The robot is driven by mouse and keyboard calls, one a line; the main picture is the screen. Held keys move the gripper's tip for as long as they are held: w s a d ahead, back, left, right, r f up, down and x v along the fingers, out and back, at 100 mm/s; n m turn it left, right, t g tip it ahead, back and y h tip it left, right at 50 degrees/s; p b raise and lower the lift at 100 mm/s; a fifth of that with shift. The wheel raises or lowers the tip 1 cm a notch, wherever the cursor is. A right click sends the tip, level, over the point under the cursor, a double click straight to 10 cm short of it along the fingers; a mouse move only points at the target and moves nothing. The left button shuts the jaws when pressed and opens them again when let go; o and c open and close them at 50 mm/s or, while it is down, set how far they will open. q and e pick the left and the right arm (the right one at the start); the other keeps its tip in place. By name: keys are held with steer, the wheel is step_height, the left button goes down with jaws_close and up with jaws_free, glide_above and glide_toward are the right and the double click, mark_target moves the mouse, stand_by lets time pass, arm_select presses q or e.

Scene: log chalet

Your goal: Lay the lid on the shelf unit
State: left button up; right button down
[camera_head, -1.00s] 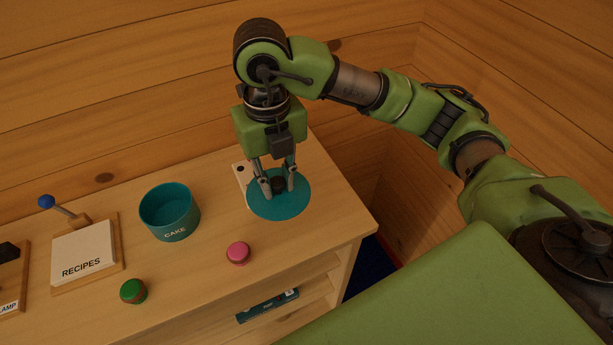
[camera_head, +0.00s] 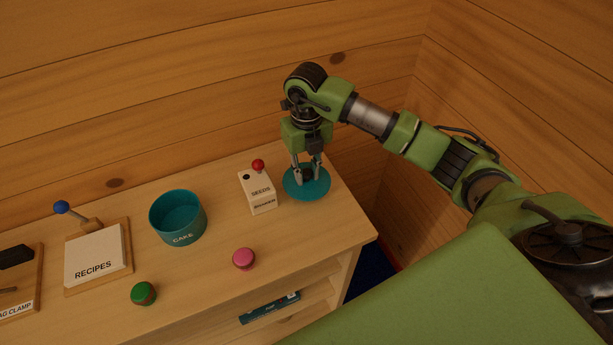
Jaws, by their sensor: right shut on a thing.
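The lid is a flat teal disc (camera_head: 318,187) with a dark knob, at the right end of the shelf unit's wooden top (camera_head: 210,265). My right gripper (camera_head: 307,176) points down and is shut on the lid's knob. The lid lies level at or just above the top; I cannot tell whether it touches. The teal CAKE tin (camera_head: 178,218) stands open, without a cover, to the left. My left gripper is not in view.
A pink macaron (camera_head: 243,258), a green-and-brown one (camera_head: 144,293) and a RECIPES block (camera_head: 95,257) are further left. A teal book (camera_head: 270,307) lies on a lower shelf.

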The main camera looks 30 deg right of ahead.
mark_target(307, 181)
step_height(307, 181, down, 2)
steer(key=shift+f+p, duration=0.1)
steer(key=shift+p, duration=0.55)
steer(key=shift+f, duration=0.25)
steer(key=shift+f, duration=0.1)
steer(key=shift+f, duration=0.2)
steer(key=c, duration=1.8)
jaws_free()
steer(key=shift+s+r, duration=0.1)
